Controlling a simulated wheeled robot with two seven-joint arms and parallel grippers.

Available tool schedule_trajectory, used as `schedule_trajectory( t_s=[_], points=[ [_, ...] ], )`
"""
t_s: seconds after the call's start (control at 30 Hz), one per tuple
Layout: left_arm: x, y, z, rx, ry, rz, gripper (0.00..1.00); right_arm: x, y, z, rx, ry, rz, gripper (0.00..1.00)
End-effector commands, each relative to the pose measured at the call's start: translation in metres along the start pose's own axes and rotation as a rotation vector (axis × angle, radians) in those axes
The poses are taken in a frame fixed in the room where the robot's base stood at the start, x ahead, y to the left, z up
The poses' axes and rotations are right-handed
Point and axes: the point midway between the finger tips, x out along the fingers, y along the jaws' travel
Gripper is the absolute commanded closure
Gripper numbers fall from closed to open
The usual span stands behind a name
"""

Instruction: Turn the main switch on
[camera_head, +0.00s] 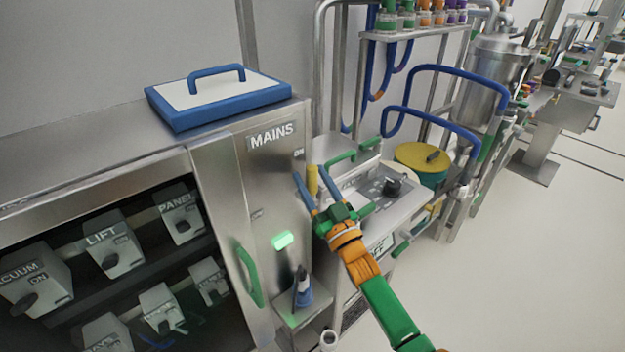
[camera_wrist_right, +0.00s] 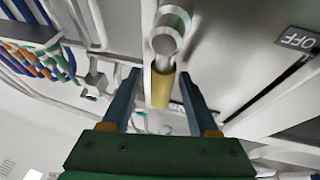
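The main switch is on the steel cabinet front under the MAINS label (camera_head: 272,136). Its yellow handle (camera_head: 311,180) sticks out near the small ON label (camera_head: 299,153). In the right wrist view the handle (camera_wrist_right: 161,89) hangs from a round metal pivot (camera_wrist_right: 170,32), and an OFF label (camera_wrist_right: 298,40) shows to the right. My right gripper (camera_head: 311,174) is open, its two blue fingers on either side of the handle. In the right wrist view, gaps show between the fingers (camera_wrist_right: 160,88) and the handle. My left gripper is in neither view.
A green lamp (camera_head: 283,240) glows on the cabinet front, above a green door handle (camera_head: 249,277). A blue-rimmed lid (camera_head: 218,98) lies on top. Labelled switches such as LIFT (camera_head: 113,245) sit behind the left opening. A machine and blue rails stand at right; open floor lies beyond.

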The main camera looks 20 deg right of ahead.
Motion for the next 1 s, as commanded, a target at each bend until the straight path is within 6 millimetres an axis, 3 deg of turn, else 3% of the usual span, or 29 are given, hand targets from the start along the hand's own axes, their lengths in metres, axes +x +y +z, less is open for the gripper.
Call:
schedule_trajectory(
  t_s=[0.13,0.3,0.47,0.9,0.97,1.0],
  points=[
    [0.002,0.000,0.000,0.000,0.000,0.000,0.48,-0.006,0.000,0.002,-0.001,-0.002,0.000,0.39],
    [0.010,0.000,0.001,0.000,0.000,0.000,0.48,-0.043,0.000,0.004,0.000,-0.003,0.000,0.39],
    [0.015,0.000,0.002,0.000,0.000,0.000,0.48,-0.067,0.000,0.003,0.000,-0.002,0.000,0.39],
    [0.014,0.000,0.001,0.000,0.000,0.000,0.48,-0.071,0.000,0.001,0.000,-0.001,0.000,0.39],
    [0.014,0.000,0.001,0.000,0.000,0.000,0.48,-0.073,0.001,0.007,0.000,-0.018,0.004,0.39],
    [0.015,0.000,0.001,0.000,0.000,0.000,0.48,-0.077,0.002,0.019,0.000,-0.054,0.010,0.39]
  ],
)
